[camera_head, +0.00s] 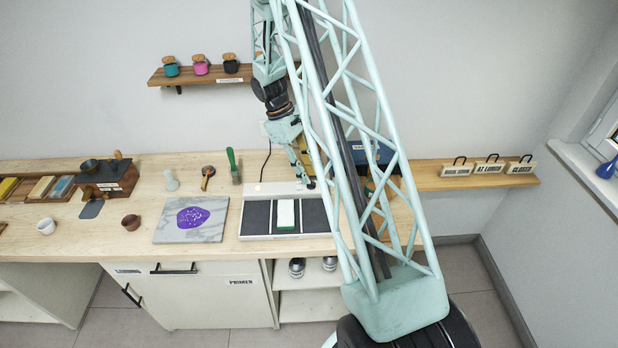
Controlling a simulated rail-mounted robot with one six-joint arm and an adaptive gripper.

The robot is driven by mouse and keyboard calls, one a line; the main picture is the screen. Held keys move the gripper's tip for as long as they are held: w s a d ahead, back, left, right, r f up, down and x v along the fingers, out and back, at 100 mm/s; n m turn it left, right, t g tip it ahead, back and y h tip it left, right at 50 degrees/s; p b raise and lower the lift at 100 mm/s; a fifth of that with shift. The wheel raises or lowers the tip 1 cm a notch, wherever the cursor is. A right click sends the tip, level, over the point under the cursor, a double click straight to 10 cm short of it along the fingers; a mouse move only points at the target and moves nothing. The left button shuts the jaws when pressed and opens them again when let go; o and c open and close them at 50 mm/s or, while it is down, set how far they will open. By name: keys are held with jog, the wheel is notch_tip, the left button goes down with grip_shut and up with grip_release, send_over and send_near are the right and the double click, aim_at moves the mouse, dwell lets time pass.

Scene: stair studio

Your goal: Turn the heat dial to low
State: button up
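A low white warming unit (325,236) with dark panels lies on the wooden bench, right of centre. A white block with a green edge (286,214) lies on its middle panel. A white strip (285,187) runs along its back edge, with a small light spot near the left end. My gripper (308,181) points down at the right end of this strip. A small dark shape is at its tips; I cannot tell whether this is the heat dial or the fingertips. No dial setting can be read. The fingers are too small to tell open from shut.
A marbled slab with purple material (191,221) lies left of the unit. A green-handled tool (233,166) stands behind. A dark blue box (370,153) is at the back right, partly behind my arm. A cable (266,162) runs up the wall.

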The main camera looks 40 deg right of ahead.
jog(key=v, duration=0.9)
jog(key=shift+r, duration=0.2)
dwell(0.5)
jog(key=s+a+r+m+t+b, duration=0.15)
jog(key=s+a+r+b, duration=0.3)
jog(key=a+r, duration=0.55)
jog(key=s+a+r+m+t+b, duration=0.1)
jog(key=s+a+r+t+b, duration=0.25)
jog(key=s+a+r, duration=0.45)
jog(key=s+a+t+b, duration=0.1)
jog(key=s+a+b, duration=0.3)
jog(key=s+a, duration=0.4)
jog(key=s+a+r+m+t+y+b, duration=0.1)
jog(key=s+a+b, duration=0.3)
jog(key=s, duration=1.2)
jog(key=shift+s+a+r+t+y+b, duration=0.3)
jog(key=shift+a+t, duration=0.4)
jog(key=shift+a, duration=1.6)
